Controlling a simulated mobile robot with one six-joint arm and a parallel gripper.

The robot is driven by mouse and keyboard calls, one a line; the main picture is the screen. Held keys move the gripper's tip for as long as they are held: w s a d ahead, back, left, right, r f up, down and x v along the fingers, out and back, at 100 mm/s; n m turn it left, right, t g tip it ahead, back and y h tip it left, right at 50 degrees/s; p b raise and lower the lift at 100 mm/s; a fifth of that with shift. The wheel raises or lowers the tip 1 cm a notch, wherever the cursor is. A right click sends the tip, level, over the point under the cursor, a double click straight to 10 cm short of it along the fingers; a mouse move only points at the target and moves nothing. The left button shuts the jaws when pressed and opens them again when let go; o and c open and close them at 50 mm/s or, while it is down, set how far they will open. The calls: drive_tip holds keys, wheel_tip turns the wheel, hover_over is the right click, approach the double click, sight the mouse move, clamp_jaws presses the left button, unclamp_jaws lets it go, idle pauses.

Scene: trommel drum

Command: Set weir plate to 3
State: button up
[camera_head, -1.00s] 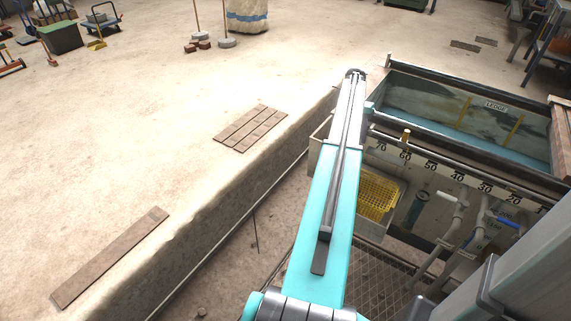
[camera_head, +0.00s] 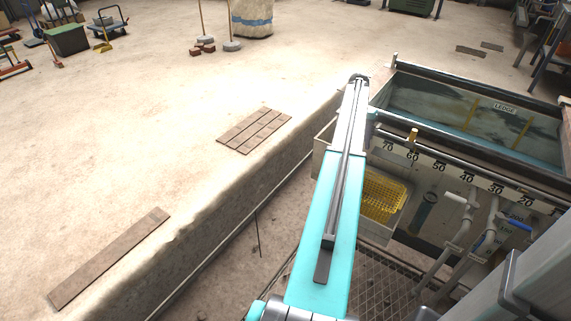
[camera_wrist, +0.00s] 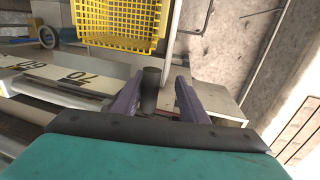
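I cannot make out a plate marked as the weir, nor a 3 on any scale. A white scale strip (camera_head: 440,168) numbered 70 down to 20 runs along the tank front, with a small brass piece (camera_head: 412,136) near 60. The strip's 70 end also shows in the wrist view (camera_wrist: 70,77). My gripper (camera_wrist: 160,88) has its two purple fingers apart. A dark upright cylinder (camera_wrist: 150,88) appears between them, nearer the left finger; contact cannot be told. In the head view my arm hides the gripper.
The water tank (camera_head: 480,146) has a LEDGE label. A yellow basket (camera_head: 382,196) sits below the scale and also shows in the wrist view (camera_wrist: 118,22). Pipes with a blue-handled valve (camera_head: 513,224) stand to its right. Open floor lies left, with flat boards (camera_head: 253,130).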

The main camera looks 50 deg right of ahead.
wheel_tip(320, 180, up, 10)
drive_tip(key=w+p, duration=0.2)
drive_tip(key=w+a+f+n+p, duration=0.1)
drive_tip(key=w+a+f+n, duration=0.1)
drive_tip(key=w+a+f, duration=0.3)
drive_tip(key=w+a+f+n+p, duration=0.1)
drive_tip(key=w+a+f, duration=0.4)
drive_tip(key=a, duration=0.6)
drive_tip(key=w+a+f+n+p, duration=0.2)
drive_tip(key=w+a+f, duration=0.3)
drive_tip(key=a, duration=0.4)
drive_tip(key=shift+w+n+y+p, duration=0.3)
drive_tip(key=shift+w+p, duration=0.4)
drive_tip(key=shift+w, duration=0.15)
